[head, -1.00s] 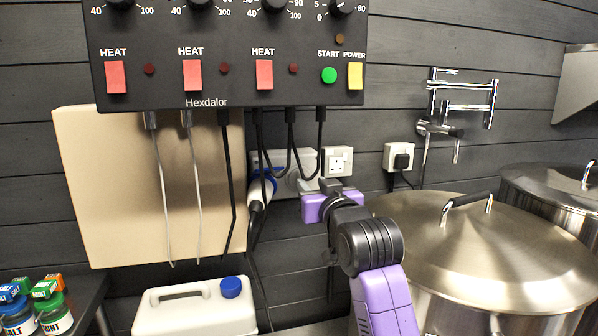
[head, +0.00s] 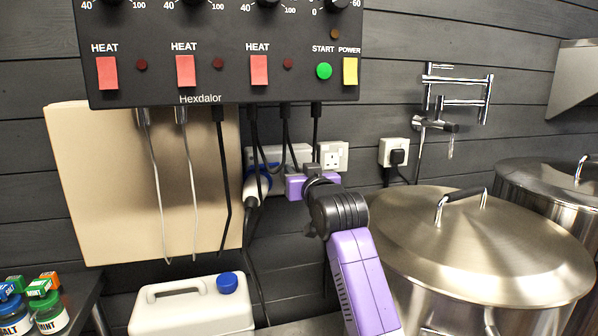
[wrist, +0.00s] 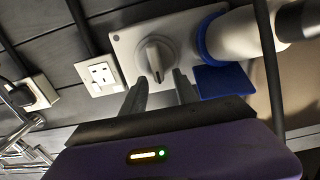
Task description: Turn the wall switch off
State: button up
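The wall switch is a grey rotary knob (wrist: 157,55) on a pale plate (wrist: 124,42), clearest in the wrist view. The knob's ridge runs roughly up and down in that view. In the head view the plate (head: 293,152) shows only partly, behind hanging cables and my arm, and the knob is hidden. My gripper (wrist: 160,90) is open and empty in the wrist view. Its two fingers point at the wall, with their tips just below the knob and to either side of it; contact cannot be told. In the head view my gripper (head: 312,170) is close to the wall.
A blue-and-white plug (wrist: 225,35) sits beside the knob. A white socket (head: 333,156) and a plugged socket (head: 394,152) are to the right. Black cables hang from the control box (head: 220,50). A steel kettle (head: 470,250) and a white canister (head: 190,306) stand below.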

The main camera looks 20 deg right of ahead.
jog(key=shift+c, duration=0.2)
grip_shut()
jog(key=n, duration=0.1)
jog(key=n+p, duration=0.1)
jog(key=shift+a+n, duration=0.25)
jog(key=shift+n, duration=0.15)
jog(key=n+p, duration=0.2)
jog(key=n, duration=0.3)
jog(key=a+f+n+p, duration=0.1)
jog(key=n+p, duration=0.1)
jog(key=n, duration=0.3)
jog(key=a+f+n+p, duration=0.1)
jog(key=n+p, duration=0.2)
jog(key=n, duration=0.2)
jog(key=shift+f, duration=0.3)
